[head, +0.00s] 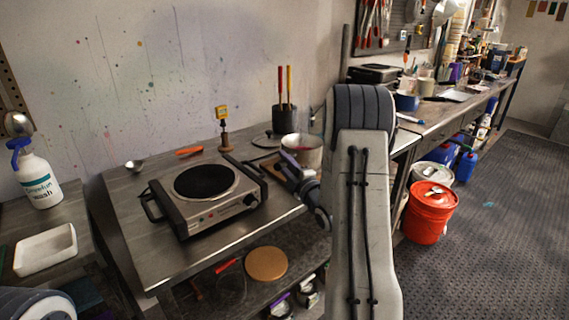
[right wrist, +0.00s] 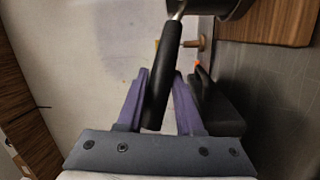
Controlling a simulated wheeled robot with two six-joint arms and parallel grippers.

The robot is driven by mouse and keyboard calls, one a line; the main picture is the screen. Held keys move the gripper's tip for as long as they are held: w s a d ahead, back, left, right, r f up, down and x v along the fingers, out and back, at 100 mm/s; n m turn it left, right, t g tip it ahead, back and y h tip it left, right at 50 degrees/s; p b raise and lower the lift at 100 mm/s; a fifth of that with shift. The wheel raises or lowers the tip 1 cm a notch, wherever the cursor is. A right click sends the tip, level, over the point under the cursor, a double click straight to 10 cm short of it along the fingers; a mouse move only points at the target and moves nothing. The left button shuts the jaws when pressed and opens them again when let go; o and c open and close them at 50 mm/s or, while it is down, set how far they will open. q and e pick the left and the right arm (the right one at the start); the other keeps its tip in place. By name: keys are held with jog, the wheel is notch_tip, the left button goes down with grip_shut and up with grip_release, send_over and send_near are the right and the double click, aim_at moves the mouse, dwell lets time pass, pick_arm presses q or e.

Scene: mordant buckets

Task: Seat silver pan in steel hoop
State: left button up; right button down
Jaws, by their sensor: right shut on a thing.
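The silver pan (head: 303,153) is at the right end of the steel bench in the head view, to the right of the hot plate. My right gripper (head: 290,172) is shut on its black handle (right wrist: 164,70), which runs between the purple fingers in the right wrist view. A dark part of the pan (right wrist: 232,7) shows at that view's top edge. I cannot tell whether the pan touches what is under it. A steel hoop (head: 233,184) rings the dark disc on top of the hot plate (head: 215,213). My left gripper is out of view.
A brown wooden board (right wrist: 283,22) is close to the pan. A black pot of tools (head: 285,121) and a yellow gauge on a stand (head: 222,114) stand at the back. An orange-handled tool (head: 190,151) lies behind the hot plate. The bench front is clear.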

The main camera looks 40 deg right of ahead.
jog(key=shift+r, duration=0.1)
jog(key=shift+c, duration=2.4)
grip_release()
jog(key=shift+f, duration=0.35)
jog(key=s+a+b, duration=0.1)
jog(key=s+b, duration=0.1)
jog(key=s, duration=0.8)
jog(key=shift+s+f+b, duration=0.15)
jog(key=shift+f+b, duration=0.2)
